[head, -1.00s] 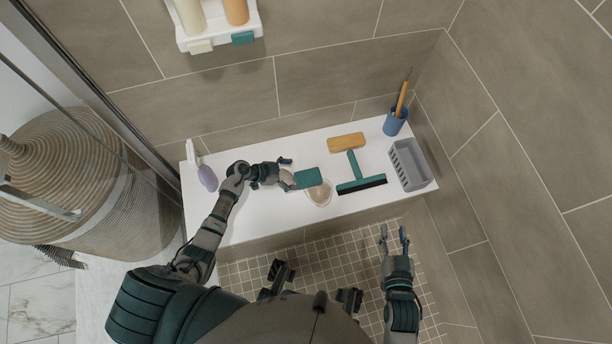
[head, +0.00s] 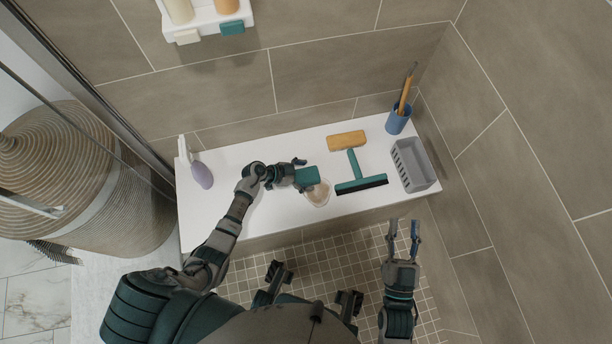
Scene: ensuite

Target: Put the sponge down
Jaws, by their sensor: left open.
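A tan, sponge-like block (head: 346,140) lies behind, apart from the gripper. My right gripper (head: 404,226) is open and empty in front of the bench.
A grey basket (head: 413,164) and a blue cup (head: 398,119) stand at the right end. A lilac bottle (head: 201,174) is at the left end.

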